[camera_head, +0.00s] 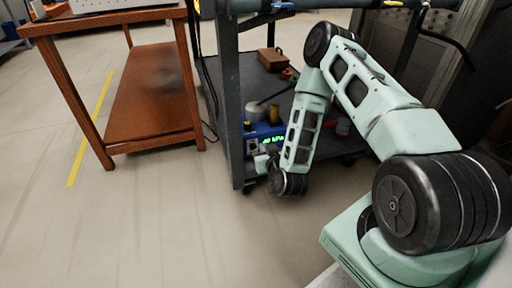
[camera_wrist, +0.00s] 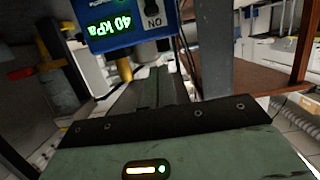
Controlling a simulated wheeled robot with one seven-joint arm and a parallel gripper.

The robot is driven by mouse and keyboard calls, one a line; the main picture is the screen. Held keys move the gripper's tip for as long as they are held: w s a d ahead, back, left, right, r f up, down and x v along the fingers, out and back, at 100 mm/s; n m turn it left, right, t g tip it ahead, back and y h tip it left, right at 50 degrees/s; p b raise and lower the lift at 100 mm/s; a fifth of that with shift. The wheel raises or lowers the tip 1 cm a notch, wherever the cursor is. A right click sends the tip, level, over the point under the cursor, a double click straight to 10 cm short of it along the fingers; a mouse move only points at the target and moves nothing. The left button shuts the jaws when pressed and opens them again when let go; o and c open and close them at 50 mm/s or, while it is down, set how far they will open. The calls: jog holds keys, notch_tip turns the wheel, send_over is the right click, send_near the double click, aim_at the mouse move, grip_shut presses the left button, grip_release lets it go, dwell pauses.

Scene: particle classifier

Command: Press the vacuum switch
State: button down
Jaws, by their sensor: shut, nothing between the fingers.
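The blue vacuum unit (camera_head: 265,132) sits on the lower shelf of a dark cart, and its lit green display shows in the head view. In the wrist view the blue unit (camera_wrist: 117,42) is at the top, with its display (camera_wrist: 110,23) reading 40 kPa. The switch (camera_wrist: 152,17) is a dark part on a pale plate with lettering, right of the display. My gripper (camera_wrist: 155,74) is shut and empty, its fingertips pointing at the unit just below the switch. I cannot tell whether they touch it. In the head view my wrist partly hides the gripper in front of the unit.
A dark cart post (camera_head: 231,110) stands close left of the unit and shows at the right in the wrist view (camera_wrist: 212,50). A brown box (camera_head: 272,60) is deeper on the shelf. A wooden table (camera_head: 150,95) stands left. The floor in front is clear.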

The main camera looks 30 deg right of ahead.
jog(key=b, duration=0.5)
send_over(253, 146)
jog(key=s, duration=0.2)
notch_tip(253, 146, down, 3)
jog(key=shift+a+r, duration=0.1)
jog(key=shift+a, duration=0.05)
notch_tip(253, 146, down, 3)
jog(key=shift+s+r+b, duration=0.1)
jog(key=shift+r+b, duration=0.05)
jog(key=shift+b, duration=0.6)
jog(key=shift+f+b, duration=0.3)
jog(key=shift+f, duration=0.15)
jog(key=shift+f, duration=1.4)
